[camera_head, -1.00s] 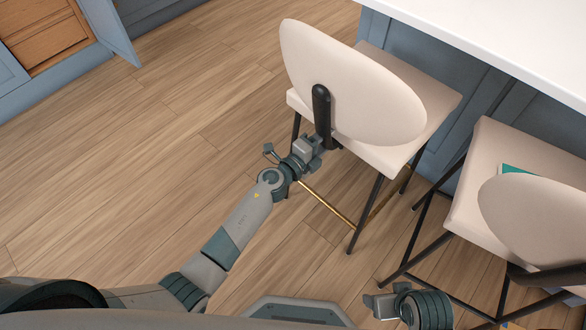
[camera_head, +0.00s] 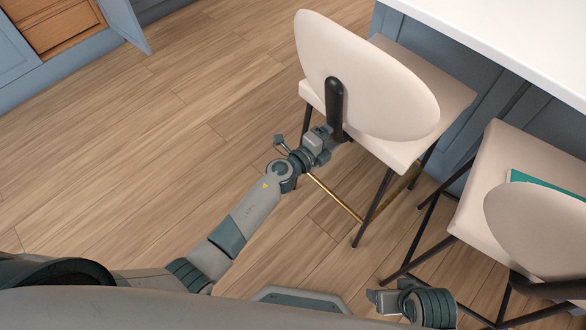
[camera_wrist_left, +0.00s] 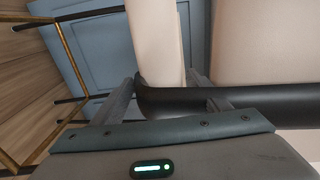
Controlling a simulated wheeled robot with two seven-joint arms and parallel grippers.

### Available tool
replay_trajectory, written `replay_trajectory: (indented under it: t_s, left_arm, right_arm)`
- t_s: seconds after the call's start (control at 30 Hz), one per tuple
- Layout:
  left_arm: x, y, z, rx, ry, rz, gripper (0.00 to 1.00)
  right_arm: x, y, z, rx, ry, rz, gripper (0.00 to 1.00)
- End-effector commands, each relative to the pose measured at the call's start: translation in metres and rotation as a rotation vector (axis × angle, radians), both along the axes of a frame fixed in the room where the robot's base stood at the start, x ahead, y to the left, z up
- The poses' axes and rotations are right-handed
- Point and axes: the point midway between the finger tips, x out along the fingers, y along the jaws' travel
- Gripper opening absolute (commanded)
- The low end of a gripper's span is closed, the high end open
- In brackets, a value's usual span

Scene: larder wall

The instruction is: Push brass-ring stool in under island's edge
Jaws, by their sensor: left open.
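The brass-ring stool (camera_head: 365,70) has a cream seat and oval back, dark legs and a brass foot ring (camera_head: 334,196). It stands upright at the island (camera_head: 500,40); its seat's far edge is close to the island's blue side, its back faces me. My left gripper (camera_head: 333,136) is at the stool's black back bracket (camera_head: 335,100). In the left wrist view, my open left gripper (camera_wrist_left: 168,95) has the black bracket (camera_wrist_left: 250,98) lying across its fingers; I cannot tell whether they touch. My right gripper (camera_head: 384,300) is low, near the second stool, its jaws unclear.
A second cream stool (camera_head: 500,165) with dark legs stands to the right, with a teal item (camera_head: 540,184) on its seat. A blue cabinet with an open door (camera_head: 122,22) is at the upper left. The wood floor (camera_head: 130,160) on the left is clear.

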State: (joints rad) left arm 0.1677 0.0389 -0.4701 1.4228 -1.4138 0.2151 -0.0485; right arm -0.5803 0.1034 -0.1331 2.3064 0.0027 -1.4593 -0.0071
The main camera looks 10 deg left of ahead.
Motion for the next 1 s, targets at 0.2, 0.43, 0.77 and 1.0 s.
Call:
replay_trajectory:
  t_s: [0.2, 0.43, 0.77, 1.0]
  left_arm:
    - [0.001, 0.000, 0.002, -0.002, -0.002, 0.001, 0.69]
    - [0.001, 0.000, 0.003, -0.002, -0.005, 0.001, 0.69]
    - [-0.015, 0.013, 0.005, -0.002, -0.005, 0.002, 0.69]
    - [-0.038, 0.032, 0.004, -0.002, -0.004, 0.001, 0.69]
  right_arm:
    - [0.000, 0.000, 0.000, 0.000, -0.001, 0.000, 0.69]
    - [0.003, 0.001, 0.001, 0.001, -0.005, 0.000, 0.69]
    - [0.004, 0.001, 0.008, 0.001, -0.007, 0.000, 0.69]
    - [0.003, 0.000, 0.013, 0.001, -0.006, 0.000, 0.69]
